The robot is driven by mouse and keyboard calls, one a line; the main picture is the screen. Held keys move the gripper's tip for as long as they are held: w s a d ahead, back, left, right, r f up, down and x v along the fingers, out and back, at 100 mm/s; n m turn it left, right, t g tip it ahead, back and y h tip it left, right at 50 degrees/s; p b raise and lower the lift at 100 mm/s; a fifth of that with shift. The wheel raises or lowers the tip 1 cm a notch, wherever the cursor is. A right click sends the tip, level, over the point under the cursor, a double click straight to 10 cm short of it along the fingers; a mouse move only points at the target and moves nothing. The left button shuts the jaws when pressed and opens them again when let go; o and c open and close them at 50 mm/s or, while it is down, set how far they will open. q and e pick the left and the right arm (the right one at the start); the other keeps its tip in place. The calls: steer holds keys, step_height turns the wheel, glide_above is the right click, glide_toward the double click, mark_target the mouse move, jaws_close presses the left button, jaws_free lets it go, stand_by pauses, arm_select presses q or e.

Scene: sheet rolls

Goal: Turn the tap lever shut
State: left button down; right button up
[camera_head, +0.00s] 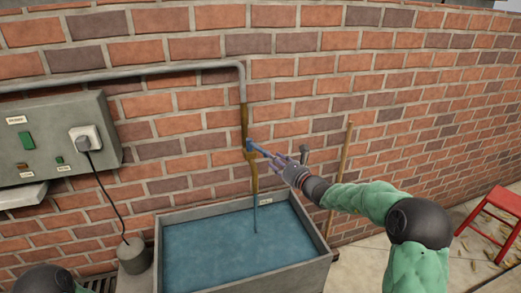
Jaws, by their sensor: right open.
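The tap (249,157) is on the brown lower end of a pipe on the brick wall. Its blue lever (259,149) sticks out to the right. A thin stream of water (255,217) runs down from the tap into the basin. My right gripper (279,160) is open at the outer end of the lever, coming in from the right. The picture is too small to tell whether its fingers touch the lever. My left gripper is out of view; only a bit of my left arm shows at the bottom left.
A grey basin (326,258) full of water stands below the tap. A grey electrical box (50,135) with a plug and cord is on the wall at left. A wooden pole (343,165) leans behind my right arm. A red stool (494,211) stands at far right.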

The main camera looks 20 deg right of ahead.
mark_target(261, 150)
steer(key=x, duration=0.9)
steer(key=shift+s+f, duration=0.1)
jaws_close()
